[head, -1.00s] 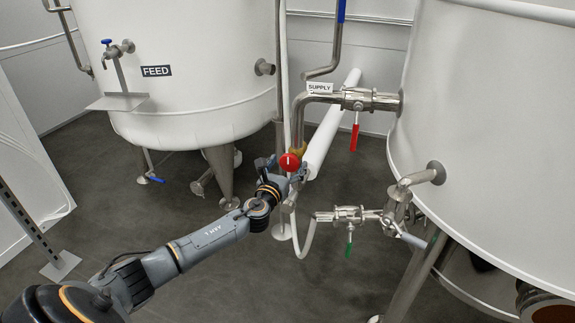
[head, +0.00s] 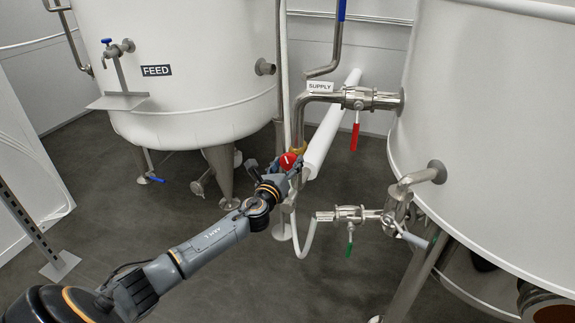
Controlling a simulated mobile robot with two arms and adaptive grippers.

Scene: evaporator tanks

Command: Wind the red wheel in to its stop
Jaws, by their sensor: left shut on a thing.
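The red wheel (head: 288,160) is a small round knob with a white mark, on a brass-coloured fitting at the steel pipe between the two tanks. My left gripper (head: 281,166) reaches up to it from the lower left. Its fingers are shut on the wheel, one on each side. The gripper hides the wheel's lower part. My right gripper is not in view.
The feed tank (head: 190,80) stands behind on the left, a larger white tank (head: 490,130) on the right. A red-handled valve (head: 355,130) sits beside the SUPPLY label (head: 320,87). A green-handled valve (head: 349,242) is lower right. A white pipe (head: 330,127) slants behind the wheel.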

